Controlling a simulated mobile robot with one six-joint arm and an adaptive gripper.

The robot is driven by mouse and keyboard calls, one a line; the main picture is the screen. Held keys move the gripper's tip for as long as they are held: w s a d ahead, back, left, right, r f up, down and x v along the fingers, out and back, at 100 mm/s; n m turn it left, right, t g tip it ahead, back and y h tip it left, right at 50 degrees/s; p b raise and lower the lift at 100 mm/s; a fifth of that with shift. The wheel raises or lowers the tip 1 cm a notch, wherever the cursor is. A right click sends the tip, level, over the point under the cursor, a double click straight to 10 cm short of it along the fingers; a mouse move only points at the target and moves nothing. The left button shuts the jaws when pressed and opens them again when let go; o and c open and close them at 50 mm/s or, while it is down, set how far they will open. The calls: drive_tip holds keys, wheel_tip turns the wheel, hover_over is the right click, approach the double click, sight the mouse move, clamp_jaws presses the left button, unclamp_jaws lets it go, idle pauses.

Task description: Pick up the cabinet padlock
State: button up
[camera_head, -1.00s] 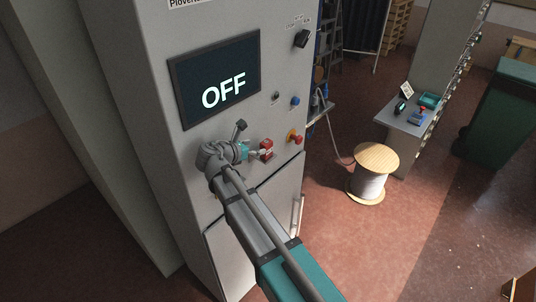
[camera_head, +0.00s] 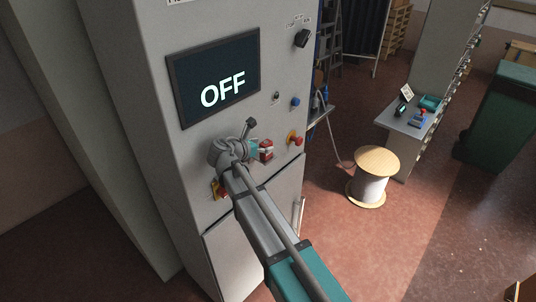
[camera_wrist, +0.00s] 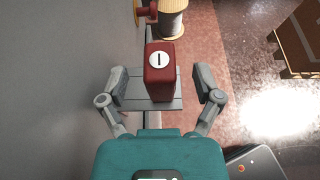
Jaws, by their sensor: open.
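The padlock (camera_head: 266,150) is a small red block on the front of the grey cabinet (camera_head: 205,160), below the screen. In the wrist view the red padlock (camera_wrist: 160,72) has a white round label with a dark bar and stands upright in front of a grey plate (camera_wrist: 133,88). My gripper (camera_wrist: 162,86) is open, with one finger on each side of the padlock and visible gaps to both. In the head view my gripper (camera_head: 254,150) is right beside the padlock and partly covers it. The shackle cannot be made out.
The cabinet carries a screen (camera_head: 215,80) reading OFF, a red button on yellow (camera_head: 296,138), a blue button (camera_head: 295,102), and a red-yellow piece (camera_head: 220,189) beside my arm. A cable spool (camera_head: 371,178) and a workbench (camera_head: 405,122) stand to the right.

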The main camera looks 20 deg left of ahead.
drive_tip(key=shift+x, duration=1)
clamp_jaws()
